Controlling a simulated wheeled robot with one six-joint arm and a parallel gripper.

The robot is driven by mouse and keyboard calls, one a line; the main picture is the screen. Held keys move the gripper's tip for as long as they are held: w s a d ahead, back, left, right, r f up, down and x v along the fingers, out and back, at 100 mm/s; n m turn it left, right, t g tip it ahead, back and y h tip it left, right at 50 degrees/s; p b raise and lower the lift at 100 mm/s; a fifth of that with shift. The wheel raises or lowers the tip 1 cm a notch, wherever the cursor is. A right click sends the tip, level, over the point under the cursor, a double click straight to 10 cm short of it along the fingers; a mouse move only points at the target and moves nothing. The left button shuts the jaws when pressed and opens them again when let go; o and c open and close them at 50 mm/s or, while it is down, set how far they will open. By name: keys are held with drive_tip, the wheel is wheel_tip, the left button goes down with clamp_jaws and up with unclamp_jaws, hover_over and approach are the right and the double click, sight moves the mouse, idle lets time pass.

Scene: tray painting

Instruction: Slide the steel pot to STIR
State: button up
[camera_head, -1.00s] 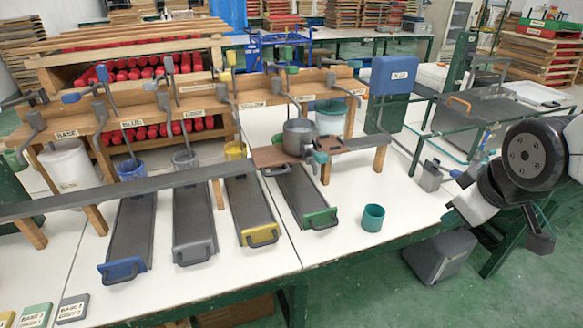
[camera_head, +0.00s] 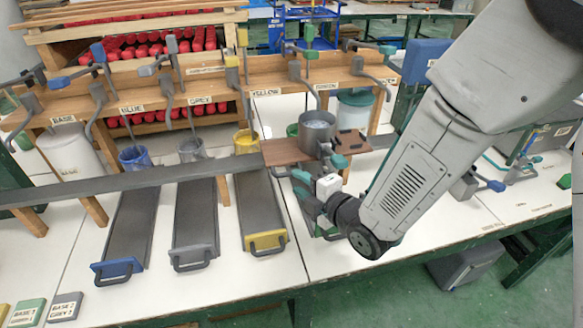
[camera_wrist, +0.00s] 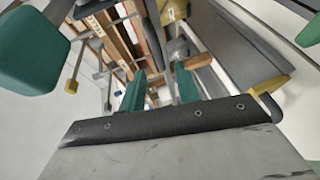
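The steel pot (camera_head: 317,130) stands upright on a brown board (camera_head: 283,152) on the dark rail (camera_head: 150,180). A grey handle with a teal grip (camera_head: 340,161) is at the board's front right. My gripper (camera_head: 301,186) is just in front of and below the board, near the pot. In the wrist view my gripper (camera_wrist: 160,84) shows two teal fingers spread apart, with no object clearly held between them. The pot cannot be made out in the wrist view. I cannot read a STIR label.
Buckets stand behind the rail: blue (camera_head: 134,158), grey (camera_head: 191,150) and yellow (camera_head: 246,142). Sloping chutes with a blue handle (camera_head: 118,270), a grey handle (camera_head: 194,258) and a yellow handle (camera_head: 266,243) lie in front. My arm hides the table's right middle.

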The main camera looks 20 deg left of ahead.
sight(289, 172)
drive_tip(key=x, duration=0.6)
drive_tip(key=shift+w+d, duration=0.2)
drive_tip(key=shift+w, duration=0.2)
clamp_jaws()
